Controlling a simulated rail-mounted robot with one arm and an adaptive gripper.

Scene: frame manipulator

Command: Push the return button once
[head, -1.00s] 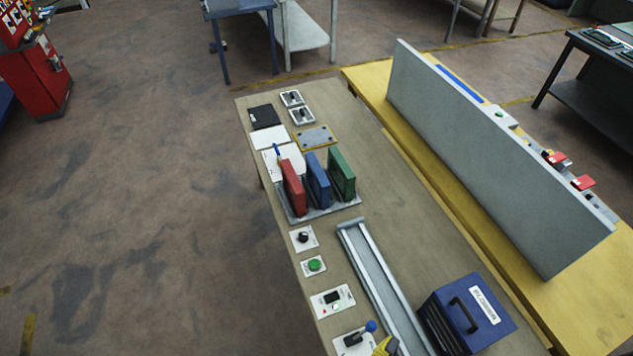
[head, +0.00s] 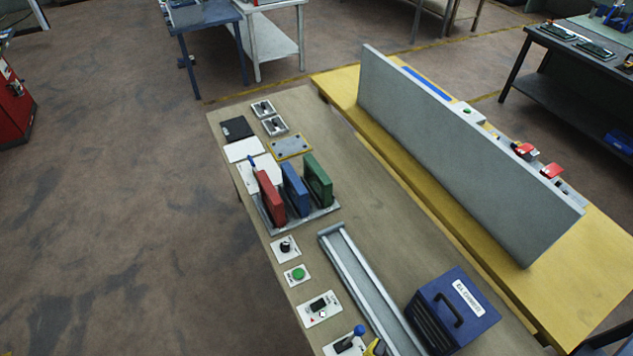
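A green round button (head: 298,274) sits on a small white plate near the left edge of the wooden bench (head: 330,250). Another small green button (head: 467,111) shows on a light panel on the yellow table, behind the grey upright board. The lettering by the buttons is too small to read, so I cannot tell which one is the return button. My gripper is not in view, and nothing of mine touches either button.
A black knob (head: 286,246), a display plate (head: 319,309) and a blue-knobbed lever (head: 357,331) flank the near button. A metal rail (head: 365,280), a blue case (head: 450,310) and upright red, blue and green blocks (head: 295,190) stand nearby. The grey board (head: 460,150) screens the yellow table (head: 590,290). Left floor is open.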

